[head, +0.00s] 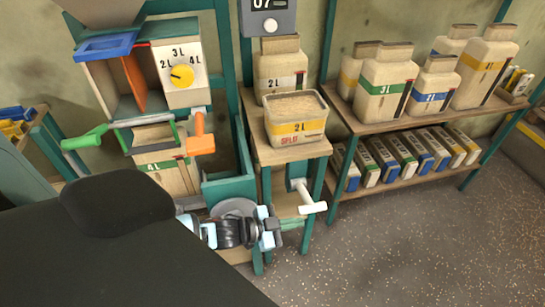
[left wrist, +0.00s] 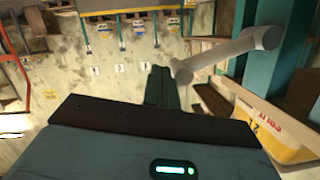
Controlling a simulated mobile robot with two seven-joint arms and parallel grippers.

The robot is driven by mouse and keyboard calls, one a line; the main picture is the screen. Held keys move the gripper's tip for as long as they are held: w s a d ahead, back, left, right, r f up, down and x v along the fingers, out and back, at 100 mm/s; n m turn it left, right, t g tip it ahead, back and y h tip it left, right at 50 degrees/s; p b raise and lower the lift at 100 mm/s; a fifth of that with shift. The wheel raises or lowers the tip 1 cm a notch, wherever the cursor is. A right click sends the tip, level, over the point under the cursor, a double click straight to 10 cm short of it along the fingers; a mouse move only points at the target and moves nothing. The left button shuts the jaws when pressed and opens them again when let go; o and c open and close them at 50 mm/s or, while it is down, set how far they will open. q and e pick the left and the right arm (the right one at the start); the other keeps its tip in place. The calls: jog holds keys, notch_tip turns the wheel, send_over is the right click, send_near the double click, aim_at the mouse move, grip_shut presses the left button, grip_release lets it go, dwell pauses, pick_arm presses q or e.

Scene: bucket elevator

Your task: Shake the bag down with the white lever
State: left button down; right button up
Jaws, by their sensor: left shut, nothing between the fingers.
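The white lever (head: 308,197) sticks out from the teal post of the small stand, its handle pointing right. It also shows in the left wrist view (left wrist: 228,54), its crossbar end just right of my fingertips. My left gripper (head: 291,224) is shut and empty, just below and left of the lever; its green fingers (left wrist: 161,86) are together. I cannot tell whether they touch the lever. A bag with a green 4 L label (head: 170,174) is under the hopper machine, its lower part partly hidden. My right gripper is not in view.
Green (head: 85,139) and orange (head: 201,138) handles flank the hopper. A shelf (head: 428,113) of bags is at right. Floor at right is clear.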

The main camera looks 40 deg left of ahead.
pick_arm(q)
jog(key=v, duration=0.6)
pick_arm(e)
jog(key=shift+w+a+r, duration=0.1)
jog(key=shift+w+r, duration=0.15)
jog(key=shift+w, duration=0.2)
pick_arm(q)
jog(key=shift+r, duration=0.15)
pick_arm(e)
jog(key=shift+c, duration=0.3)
